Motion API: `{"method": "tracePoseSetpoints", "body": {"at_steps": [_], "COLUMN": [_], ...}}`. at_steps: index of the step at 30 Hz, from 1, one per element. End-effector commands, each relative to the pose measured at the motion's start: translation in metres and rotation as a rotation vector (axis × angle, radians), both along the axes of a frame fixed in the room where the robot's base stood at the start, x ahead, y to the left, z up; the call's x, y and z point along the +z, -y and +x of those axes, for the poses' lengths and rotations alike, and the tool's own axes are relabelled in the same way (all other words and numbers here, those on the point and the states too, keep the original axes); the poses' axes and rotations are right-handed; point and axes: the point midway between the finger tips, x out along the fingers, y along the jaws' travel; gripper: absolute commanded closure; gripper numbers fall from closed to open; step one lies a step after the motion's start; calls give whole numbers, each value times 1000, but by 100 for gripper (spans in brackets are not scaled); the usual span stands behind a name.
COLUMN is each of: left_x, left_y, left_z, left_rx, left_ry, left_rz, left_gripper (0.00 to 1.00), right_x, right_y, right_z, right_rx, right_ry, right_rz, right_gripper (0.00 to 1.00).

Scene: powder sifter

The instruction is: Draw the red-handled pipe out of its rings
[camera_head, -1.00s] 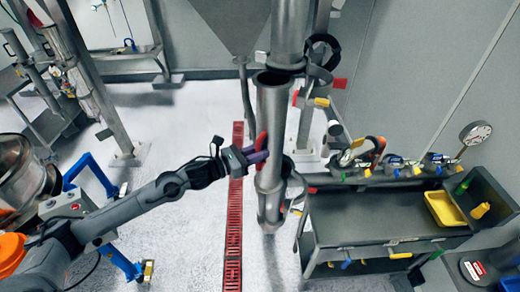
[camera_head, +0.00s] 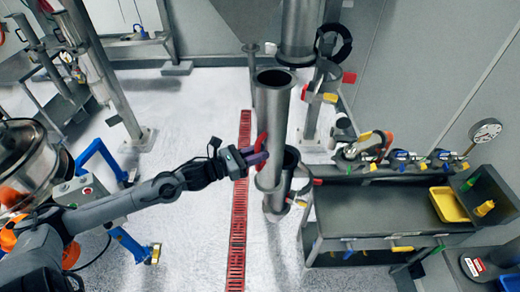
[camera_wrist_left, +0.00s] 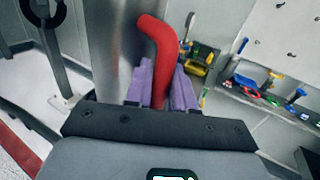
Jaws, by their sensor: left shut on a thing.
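The steel pipe (camera_head: 275,115) stands near upright with its open top showing, apart from the fixed tube (camera_head: 298,30) above and behind it. Its red handle (camera_head: 262,143) is on its left side. My left gripper (camera_head: 257,157) is shut on the handle with purple fingers; the wrist view shows them (camera_wrist_left: 160,88) on both sides of the red handle (camera_wrist_left: 166,45). A black ring (camera_head: 334,41) stands open to the right of the fixed tube. A lower dark opening (camera_head: 291,158) shows just right of the pipe, partly hidden by it. My right gripper is not in view.
A dark bench (camera_head: 385,215) with a yellow tray (camera_head: 448,205) and several valves stands close on the right. A slim post (camera_head: 252,75) rises behind the pipe. A red floor grate (camera_head: 238,225) runs below my left arm. The floor to the left is mostly free.

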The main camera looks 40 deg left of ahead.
Motion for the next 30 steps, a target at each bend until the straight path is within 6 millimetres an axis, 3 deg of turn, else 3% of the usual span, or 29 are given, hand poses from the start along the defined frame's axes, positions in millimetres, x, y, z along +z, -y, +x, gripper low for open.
{"method": "tracePoseSetpoints", "body": {"at_steps": [1,13,30], "left_x": [7,7,4], "left_y": [0,4,5], "left_z": [-2,-18,-21], "left_rx": [-1,0,2], "left_ry": [13,13,14], "left_rz": [1,1,-1], "left_gripper": [100,100,100], "right_x": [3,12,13], "right_y": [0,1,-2], "right_z": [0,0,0], "right_rx": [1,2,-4], "right_ry": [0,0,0], "right_rz": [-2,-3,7], "right_gripper": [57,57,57]}}
